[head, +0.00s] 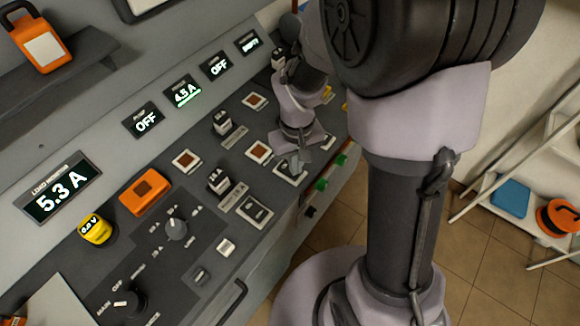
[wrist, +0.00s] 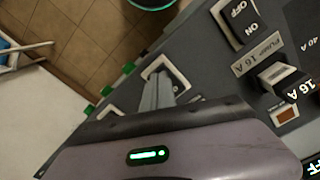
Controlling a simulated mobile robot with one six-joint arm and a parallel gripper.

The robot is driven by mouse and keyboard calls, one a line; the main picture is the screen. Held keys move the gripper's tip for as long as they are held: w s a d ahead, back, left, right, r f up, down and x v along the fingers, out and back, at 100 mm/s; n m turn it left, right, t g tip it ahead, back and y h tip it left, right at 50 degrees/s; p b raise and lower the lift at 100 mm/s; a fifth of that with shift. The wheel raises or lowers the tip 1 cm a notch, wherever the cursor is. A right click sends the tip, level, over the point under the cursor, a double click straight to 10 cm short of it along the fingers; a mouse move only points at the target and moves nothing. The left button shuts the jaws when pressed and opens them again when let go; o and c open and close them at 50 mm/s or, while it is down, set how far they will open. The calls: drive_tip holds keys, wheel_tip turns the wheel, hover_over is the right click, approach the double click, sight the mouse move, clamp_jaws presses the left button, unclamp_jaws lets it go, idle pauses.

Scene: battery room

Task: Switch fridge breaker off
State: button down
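My gripper (head: 293,160) is low over the grey console in the head view, at a rocker switch (head: 290,172) in a pale frame. In the wrist view my gripper's fingers (wrist: 157,92) are together, with nothing seen between them, and their tips reach the same rocker (wrist: 168,76). The fingers partly hide it, so its position and whether they touch cannot be told. A display (head: 183,92), its small label apparently reading fridge, is lit green at 4.5 A. The load monitor (head: 62,188) reads 5.3 A.
Another rocker (head: 253,210), marked OFF and ON in the wrist view (wrist: 238,20), lies beside it. Fuse holders (head: 221,121), an orange block (head: 145,191) and knobs crowd the console. Green buttons (head: 321,184) line its front edge. A white shelf (head: 480,190) stands at right, beyond open floor.

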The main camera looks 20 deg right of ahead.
wheel_tip(320, 180, up, 7)
drive_tip(key=p, duration=0.6)
idle(0.3)
